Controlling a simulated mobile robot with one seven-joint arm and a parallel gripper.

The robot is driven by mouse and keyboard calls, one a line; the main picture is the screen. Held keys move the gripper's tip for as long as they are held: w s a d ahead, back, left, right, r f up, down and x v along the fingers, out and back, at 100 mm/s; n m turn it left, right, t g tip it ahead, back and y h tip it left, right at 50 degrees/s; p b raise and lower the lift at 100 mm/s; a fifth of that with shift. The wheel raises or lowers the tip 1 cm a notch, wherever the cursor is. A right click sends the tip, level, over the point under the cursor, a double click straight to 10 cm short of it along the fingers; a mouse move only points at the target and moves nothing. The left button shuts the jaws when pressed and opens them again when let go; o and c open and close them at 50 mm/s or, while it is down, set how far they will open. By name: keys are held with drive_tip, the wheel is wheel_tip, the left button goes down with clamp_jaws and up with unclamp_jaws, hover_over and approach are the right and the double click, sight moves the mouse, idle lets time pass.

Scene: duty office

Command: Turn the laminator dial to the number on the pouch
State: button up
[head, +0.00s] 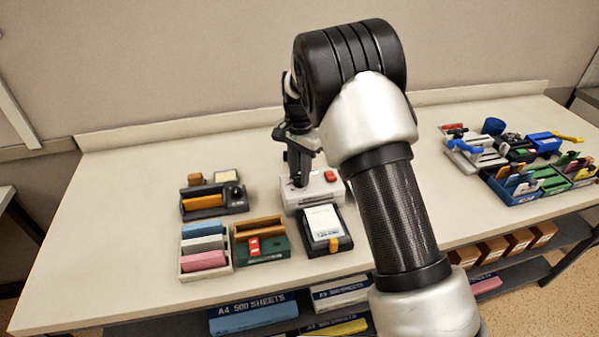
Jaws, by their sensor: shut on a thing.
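The laminator appears to be the off-white box (322,190) with a red button on its right, near the middle of the table. My gripper (298,180) points down at the left part of its top, shut on what seems to be the dial. The fingers hide the dial, so its setting cannot be read. A white sheet (322,221), possibly the pouch, lies on a black tray (341,243) with an orange tab, just in front of the laminator. Any number on it is too small to read.
Left of the laminator are a dark desk organizer (214,211), a tray of coloured blocks (190,275) and a green box (263,254) with a red piece. Stationery and blue-green bins (517,196) crowd the right. The table's left end is clear; paper packs sit on the shelf below.

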sight(299, 177)
drive_tip(key=shift+w+r, duration=0.1)
drive_tip(key=o, duration=1.1)
drive_tip(key=shift+c, duration=0.2)
wheel_tip(299, 177, up, 17)
drive_tip(key=shift+r, duration=0.2)
